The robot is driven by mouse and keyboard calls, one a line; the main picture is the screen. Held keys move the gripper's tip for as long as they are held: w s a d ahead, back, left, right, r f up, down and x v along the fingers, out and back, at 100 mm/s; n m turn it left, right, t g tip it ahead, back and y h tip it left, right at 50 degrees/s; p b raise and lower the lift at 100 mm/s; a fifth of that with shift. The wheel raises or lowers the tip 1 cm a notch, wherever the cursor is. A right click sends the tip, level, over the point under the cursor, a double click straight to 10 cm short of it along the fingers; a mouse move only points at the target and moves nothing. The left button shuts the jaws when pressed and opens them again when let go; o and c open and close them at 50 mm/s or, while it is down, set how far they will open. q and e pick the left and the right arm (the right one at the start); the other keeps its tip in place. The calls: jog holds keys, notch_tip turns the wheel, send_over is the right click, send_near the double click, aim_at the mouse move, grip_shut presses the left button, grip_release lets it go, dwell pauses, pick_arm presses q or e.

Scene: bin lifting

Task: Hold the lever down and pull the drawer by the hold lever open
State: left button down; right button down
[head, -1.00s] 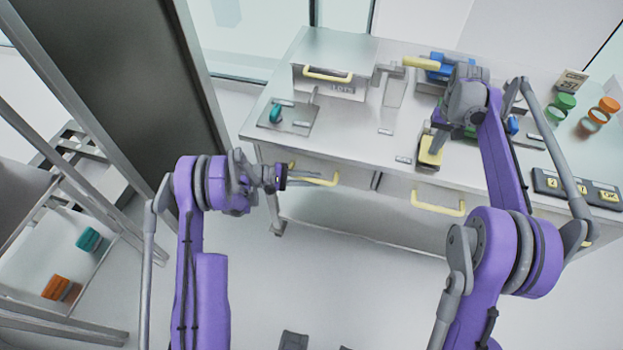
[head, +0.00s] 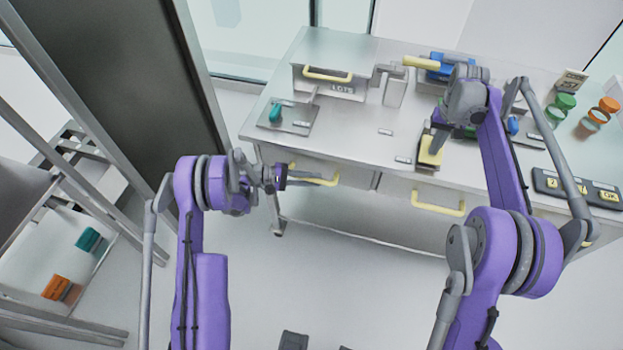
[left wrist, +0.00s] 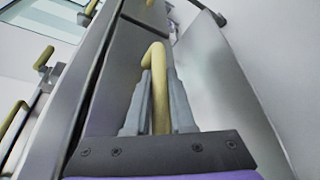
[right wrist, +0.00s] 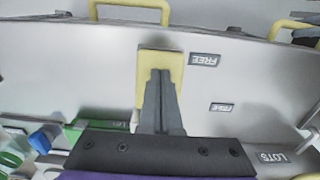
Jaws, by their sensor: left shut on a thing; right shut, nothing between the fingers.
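My left gripper (head: 284,178) is shut on the yellow handle (head: 318,180) of the left drawer (head: 345,173). In the left wrist view the handle bar (left wrist: 160,95) stands between its two fingers. I cannot tell for sure whether this drawer stands out at all from the desk front. My right gripper (head: 436,137) is shut and empty, with its fingertips over the yellow pad of the lever (head: 430,153) near the desk's front edge. In the right wrist view the closed fingers (right wrist: 160,78) cover the middle of the yellow pad (right wrist: 146,65) and seem to touch it.
The right drawer has its own yellow handle (head: 438,206). On the desktop (head: 360,140) are a grey box with a yellow handle (head: 328,76), a plate with a teal knob (head: 289,116), a dark button panel (head: 577,188) and colored jars. Open floor lies before the desk.

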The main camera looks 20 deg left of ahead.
pick_arm(q)
jog(key=shift+s, duration=0.1)
jog(key=s, duration=0.6)
jog(key=c, duration=0.8)
grip_release()
jog(key=shift+w, duration=0.1)
jog(key=shift+o, duration=0.2)
jog(key=shift+a, duration=0.1)
jog(key=v, duration=1.2)
